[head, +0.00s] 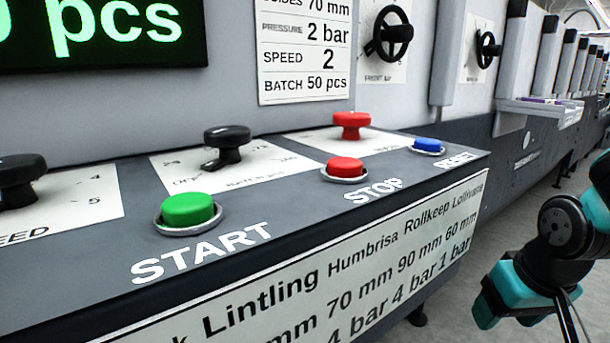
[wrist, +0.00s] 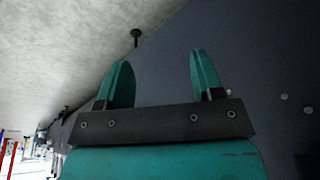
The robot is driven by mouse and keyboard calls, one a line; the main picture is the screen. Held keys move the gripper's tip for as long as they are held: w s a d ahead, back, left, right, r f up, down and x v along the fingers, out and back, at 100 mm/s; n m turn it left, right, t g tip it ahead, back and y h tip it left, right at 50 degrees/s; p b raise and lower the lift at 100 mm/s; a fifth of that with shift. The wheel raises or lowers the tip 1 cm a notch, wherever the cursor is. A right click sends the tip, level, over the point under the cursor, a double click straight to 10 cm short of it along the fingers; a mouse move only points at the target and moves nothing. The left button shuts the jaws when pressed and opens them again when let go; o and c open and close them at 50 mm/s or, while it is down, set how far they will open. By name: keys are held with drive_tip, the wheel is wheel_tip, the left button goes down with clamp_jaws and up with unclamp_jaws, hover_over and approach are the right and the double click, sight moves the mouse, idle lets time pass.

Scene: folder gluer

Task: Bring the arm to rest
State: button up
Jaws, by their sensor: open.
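My gripper (wrist: 157,80) shows in the wrist view with its two teal fingers apart and nothing between them. Beyond the fingers are a dark panel and a light grey floor. In the head view my arm, black and teal, is at the lower right, beside the right end of the control panel (head: 290,215) and apart from it. The fingertips cannot be made out there.
The panel carries a green START button (head: 188,209), a red STOP button (head: 344,168), a blue RESET button (head: 428,145), black knobs and a red knob (head: 351,124). Handwheels (head: 389,33) are on the wall behind. Open floor (head: 500,215) lies to the right.

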drive_tip(key=s+a+r+n+g+y, duration=0.2)
drive_tip(key=s+a+r+n, duration=0.15)
drive_tip(key=s+a, duration=0.3)
drive_tip(key=s+a+r+n+g+y, duration=0.1)
drive_tip(key=s+a+r+n+y, duration=0.2)
drive_tip(key=s+a, duration=0.4)
wheel_tip(320, 180, up, 27)
drive_tip(key=w+h+p, duration=0.1)
drive_tip(key=p, duration=2.5)
drive_tip(key=shift+w+a, duration=0.15)
drive_tip(key=shift+a, duration=0.1)
